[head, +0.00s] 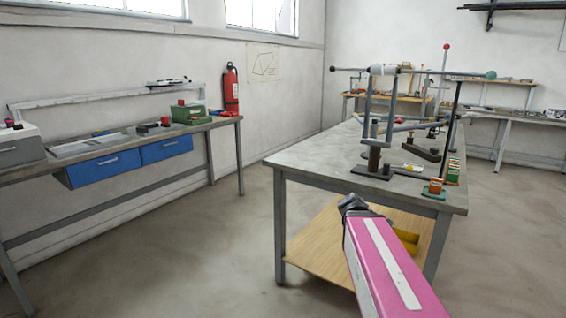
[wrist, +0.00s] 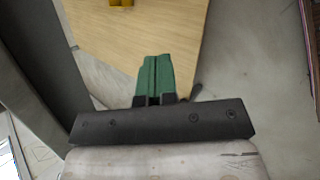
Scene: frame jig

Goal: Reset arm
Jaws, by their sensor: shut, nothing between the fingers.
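My gripper (wrist: 153,78) shows in the wrist view with its two green fingers pressed together, shut and empty. Below it in that view is the wooden lower shelf (wrist: 150,28) of the workbench. In the head view my pink arm reaches up from the bottom right, in front of the workbench (head: 310,163). The fingers themselves cannot be made out in the head view.
The workbench carries a metal frame jig (head: 374,110) and small parts. Its lower shelf (head: 320,240) holds yellow items (head: 405,240). The floor between the benches is clear.

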